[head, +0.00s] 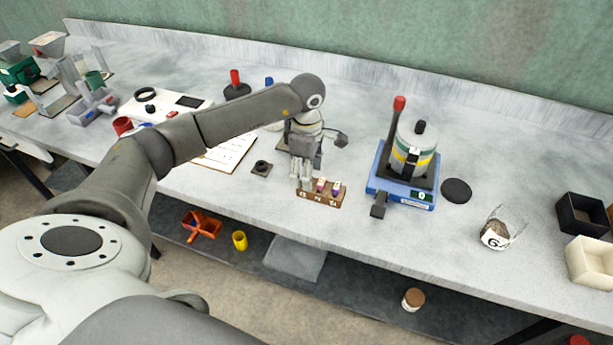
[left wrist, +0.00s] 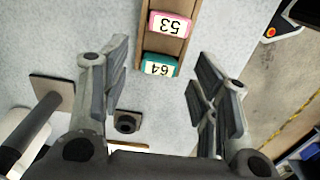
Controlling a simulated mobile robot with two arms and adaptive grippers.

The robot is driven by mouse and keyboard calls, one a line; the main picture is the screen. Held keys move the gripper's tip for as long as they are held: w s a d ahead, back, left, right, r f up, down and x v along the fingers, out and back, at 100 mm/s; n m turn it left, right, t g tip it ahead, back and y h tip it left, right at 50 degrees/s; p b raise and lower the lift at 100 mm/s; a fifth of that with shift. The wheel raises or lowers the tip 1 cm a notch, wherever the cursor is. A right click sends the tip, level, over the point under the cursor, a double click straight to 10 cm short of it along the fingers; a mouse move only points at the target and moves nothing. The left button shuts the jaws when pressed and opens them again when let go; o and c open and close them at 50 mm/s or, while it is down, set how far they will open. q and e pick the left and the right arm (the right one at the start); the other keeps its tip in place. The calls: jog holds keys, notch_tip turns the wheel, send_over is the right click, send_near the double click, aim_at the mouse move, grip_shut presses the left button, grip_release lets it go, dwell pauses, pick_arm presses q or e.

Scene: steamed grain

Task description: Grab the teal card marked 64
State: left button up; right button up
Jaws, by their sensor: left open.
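The teal card marked 64 (left wrist: 160,67) sits in a slot of a brown wooden rack (left wrist: 147,44) in the left wrist view, beside a pink card marked 53 (left wrist: 168,25). My left gripper (left wrist: 165,86) is open and empty, its fingers apart on either side of the teal card's line and not touching it. In the head view my left gripper (head: 304,182) points down over the left end of the rack (head: 325,199) and seems to hide the teal card there. My right gripper is not in view.
A blue-based device (head: 403,200) with a red-tipped lever stands right of the rack. A glass of grain with a partly readable label (head: 494,235) is farther right. A small dark square piece (head: 261,169) lies left of the gripper. The bench's front edge is close.

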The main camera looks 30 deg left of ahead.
pick_arm(q)
jog(key=shift+f, duration=0.65)
jog(key=c, duration=0.9)
jog(key=shift+o, duration=0.2)
jog(key=shift+r, duration=0.2)
